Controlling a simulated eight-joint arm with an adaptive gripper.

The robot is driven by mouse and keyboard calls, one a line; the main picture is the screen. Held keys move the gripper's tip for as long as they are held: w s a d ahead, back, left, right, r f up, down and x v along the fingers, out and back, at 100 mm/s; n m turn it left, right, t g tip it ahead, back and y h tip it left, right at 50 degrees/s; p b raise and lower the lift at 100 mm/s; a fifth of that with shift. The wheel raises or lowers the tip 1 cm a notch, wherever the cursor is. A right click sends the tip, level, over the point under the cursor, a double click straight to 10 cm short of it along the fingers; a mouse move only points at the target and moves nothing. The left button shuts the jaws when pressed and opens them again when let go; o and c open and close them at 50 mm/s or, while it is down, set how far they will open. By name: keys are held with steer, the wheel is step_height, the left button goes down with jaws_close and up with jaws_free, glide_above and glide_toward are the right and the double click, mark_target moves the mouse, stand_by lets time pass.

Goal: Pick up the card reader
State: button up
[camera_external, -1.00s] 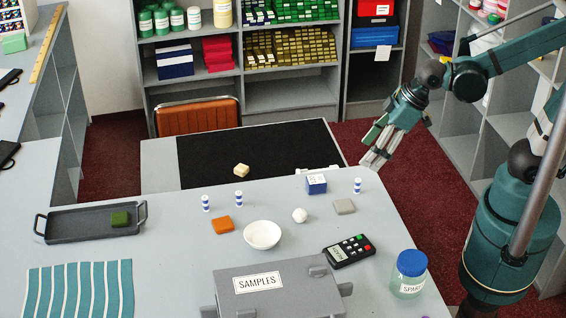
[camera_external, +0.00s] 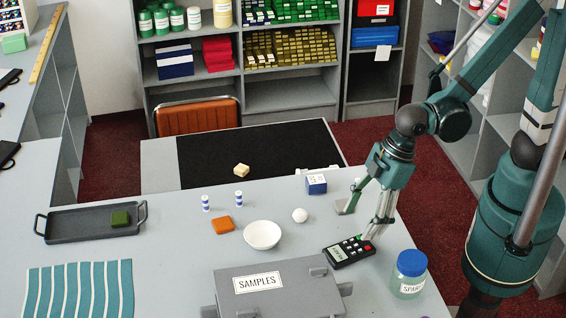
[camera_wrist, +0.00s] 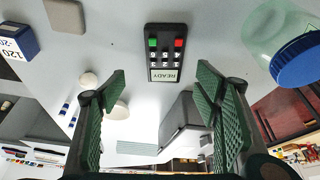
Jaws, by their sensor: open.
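The card reader (camera_external: 348,250) is a black handheld device with a small screen and red, green and white keys, lying flat on the grey counter. In the wrist view the card reader (camera_wrist: 166,52) shows its READY screen, ahead of and between my fingers. My gripper (camera_external: 358,224) is open and empty, pointing down just behind and above the card reader. In the wrist view my gripper (camera_wrist: 162,82) shows its two green padded fingers spread wide apart. The fingers appear not to touch the reader.
A jar with a blue lid (camera_external: 411,274) stands to the right of the reader, and a grey SAMPLES box (camera_external: 277,300) to its left front. A tray (camera_external: 75,225) lies far left.

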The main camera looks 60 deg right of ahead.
mark_target(352, 253)
steer(key=shift+s+a+f, duration=0.1)
steer(key=shift+s+a, duration=0.2)
steer(key=shift+f, duration=0.1)
steer(key=shift+x, duration=1.2)
steer(key=shift+f, duration=0.1)
steer(key=shift+b+x, duration=0.4)
steer(key=shift+x, duration=2.1)
steer(key=shift+c, duration=0.7)
steer(key=c, duration=1)
